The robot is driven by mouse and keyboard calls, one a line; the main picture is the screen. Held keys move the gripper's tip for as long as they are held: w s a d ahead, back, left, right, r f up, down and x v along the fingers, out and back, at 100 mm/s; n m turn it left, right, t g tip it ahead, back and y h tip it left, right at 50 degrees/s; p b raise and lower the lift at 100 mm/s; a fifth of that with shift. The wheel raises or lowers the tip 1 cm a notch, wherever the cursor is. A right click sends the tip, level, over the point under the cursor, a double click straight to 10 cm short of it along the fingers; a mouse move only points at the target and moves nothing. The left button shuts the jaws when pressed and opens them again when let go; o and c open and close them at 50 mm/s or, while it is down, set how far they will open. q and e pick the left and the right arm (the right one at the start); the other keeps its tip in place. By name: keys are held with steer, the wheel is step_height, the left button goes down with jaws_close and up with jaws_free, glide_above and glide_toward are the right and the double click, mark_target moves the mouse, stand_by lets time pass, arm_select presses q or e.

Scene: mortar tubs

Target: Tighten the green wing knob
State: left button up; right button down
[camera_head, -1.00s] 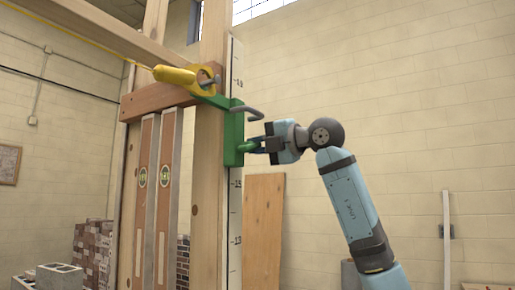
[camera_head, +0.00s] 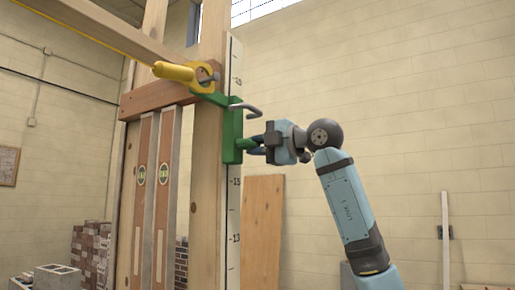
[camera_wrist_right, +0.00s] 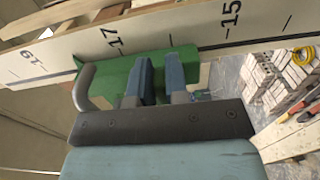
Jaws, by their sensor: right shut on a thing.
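The green wing knob (camera_head: 246,144) sticks out to the right from a green clamp block (camera_head: 231,136) on the wooden post. My right gripper (camera_head: 257,143) reaches in from the right and its fingers are shut on the knob. In the right wrist view, the blue fingers of my right gripper (camera_wrist_right: 160,82) reach down to the green block (camera_wrist_right: 120,72). The knob itself is mostly hidden between the fingers there. A grey bent rod (camera_head: 245,108) comes out of the block just above the knob. My left gripper is not in view.
A marked white measuring strip (camera_head: 234,220) runs down the post (camera_head: 206,190). A yellow line holder (camera_head: 178,73) sits above the block. Two levels (camera_head: 152,190) stand at left. A plywood board (camera_head: 262,230) leans behind.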

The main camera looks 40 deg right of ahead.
steer(key=shift+s+r, duration=0.1)
steer(key=shift+r, duration=0.15)
steer(key=c, duration=1.4)
jaws_free()
steer(key=o, duration=0.3)
steer(key=shift+a, duration=0.35)
steer(key=shift+s+d+f, duration=0.1)
steer(key=shift+d+f, duration=0.05)
steer(key=shift+d, duration=0.1)
steer(key=shift+s+d, duration=0.2)
steer(key=shift+s, duration=0.1)
steer(key=b+v, duration=0.1)
steer(key=v, duration=0.3)
steer(key=b+v, duration=0.1)
steer(key=v, duration=0.8)
steer(key=shift+a+b, duration=0.3)
steer(key=shift+b, duration=0.1)
